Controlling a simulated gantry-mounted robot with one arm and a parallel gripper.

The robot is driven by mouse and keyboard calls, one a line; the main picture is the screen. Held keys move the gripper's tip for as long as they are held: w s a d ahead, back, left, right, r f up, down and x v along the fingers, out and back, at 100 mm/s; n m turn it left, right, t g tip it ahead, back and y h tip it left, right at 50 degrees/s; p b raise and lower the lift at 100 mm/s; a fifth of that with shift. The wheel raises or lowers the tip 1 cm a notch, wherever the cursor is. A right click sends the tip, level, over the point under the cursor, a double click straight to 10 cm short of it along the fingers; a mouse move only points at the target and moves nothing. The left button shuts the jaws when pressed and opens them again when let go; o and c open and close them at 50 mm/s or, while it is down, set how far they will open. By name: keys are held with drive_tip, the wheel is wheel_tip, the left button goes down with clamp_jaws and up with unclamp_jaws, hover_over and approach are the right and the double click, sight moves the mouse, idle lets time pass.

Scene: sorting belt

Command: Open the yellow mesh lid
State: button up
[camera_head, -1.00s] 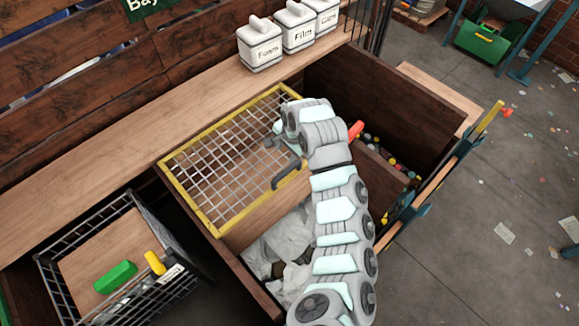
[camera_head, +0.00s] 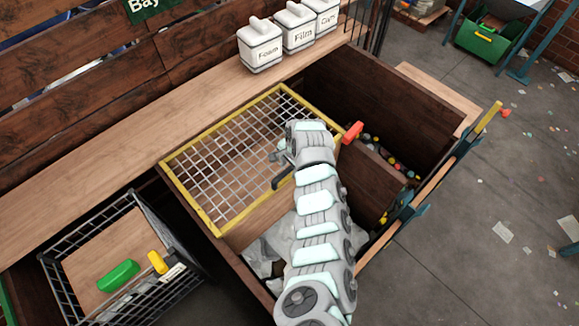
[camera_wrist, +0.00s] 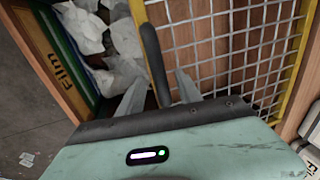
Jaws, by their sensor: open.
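My gripper (camera_wrist: 160,84) is open, with one finger on each side of the handle's lower end in the wrist view. I cannot tell whether the fingers touch it. In the head view my wrist hides the lid's right front part.
Crumpled white paper (camera_head: 262,258) lies in the bin in front of the lid. A red piece (camera_head: 353,131) sits by the lid's right corner. White canisters (camera_head: 260,47) stand on the back ledge. A wire crate (camera_head: 52,265) stands at lower left.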

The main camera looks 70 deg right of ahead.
drive_tip(key=shift+f, duration=0.25)
drive_tip(key=shift+c, duration=0.3)
clamp_jaws()
idle(1.0)
